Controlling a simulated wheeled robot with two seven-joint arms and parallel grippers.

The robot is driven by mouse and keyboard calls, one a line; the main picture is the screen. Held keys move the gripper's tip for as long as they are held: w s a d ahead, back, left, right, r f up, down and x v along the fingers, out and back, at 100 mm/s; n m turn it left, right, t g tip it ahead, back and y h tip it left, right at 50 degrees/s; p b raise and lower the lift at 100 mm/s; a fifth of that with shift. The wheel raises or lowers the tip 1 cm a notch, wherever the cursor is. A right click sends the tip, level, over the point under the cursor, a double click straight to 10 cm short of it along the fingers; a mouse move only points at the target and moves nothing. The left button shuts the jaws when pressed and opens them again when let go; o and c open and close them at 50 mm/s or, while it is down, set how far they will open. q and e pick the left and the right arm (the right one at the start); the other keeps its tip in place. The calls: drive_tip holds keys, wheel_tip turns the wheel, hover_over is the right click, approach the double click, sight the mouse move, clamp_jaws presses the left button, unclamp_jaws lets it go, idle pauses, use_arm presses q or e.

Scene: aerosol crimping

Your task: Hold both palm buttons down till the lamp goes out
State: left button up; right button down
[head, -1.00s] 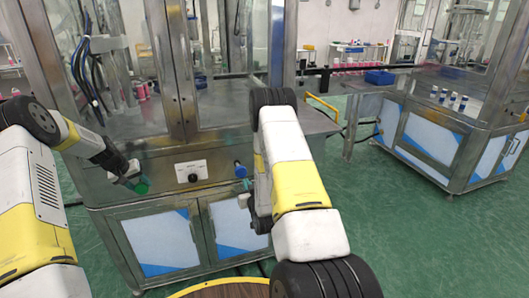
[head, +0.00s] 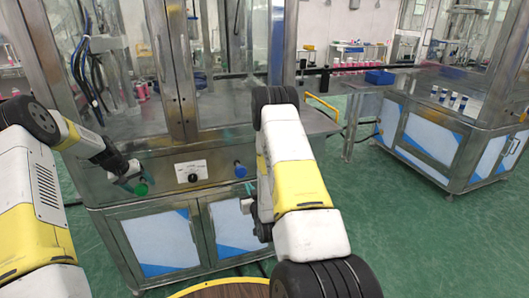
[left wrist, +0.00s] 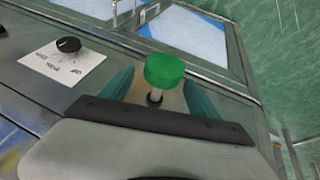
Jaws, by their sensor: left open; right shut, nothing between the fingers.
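A green palm button (head: 141,189) stands out from the left of the machine's front panel. A blue palm button (head: 240,170) stands out to its right. My left gripper (head: 131,184) is at the green button. In the left wrist view, the green button (left wrist: 164,69) shows on its stem between the two teal fingers, which are open and apart from its head. My right gripper (head: 248,187) is shut and empty, just below and right of the blue button, partly hidden by my arm. I cannot tell whether it touches. I cannot pick out a lamp.
A black dial on a white plate (head: 190,172) sits between the buttons. A steel cabinet with blue-and-white doors (head: 157,243) is below. A second machine (head: 440,140) stands at the right, with open green floor (head: 400,240) before it.

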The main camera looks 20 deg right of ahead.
use_arm(q)
drive_tip(key=v, duration=1.2)
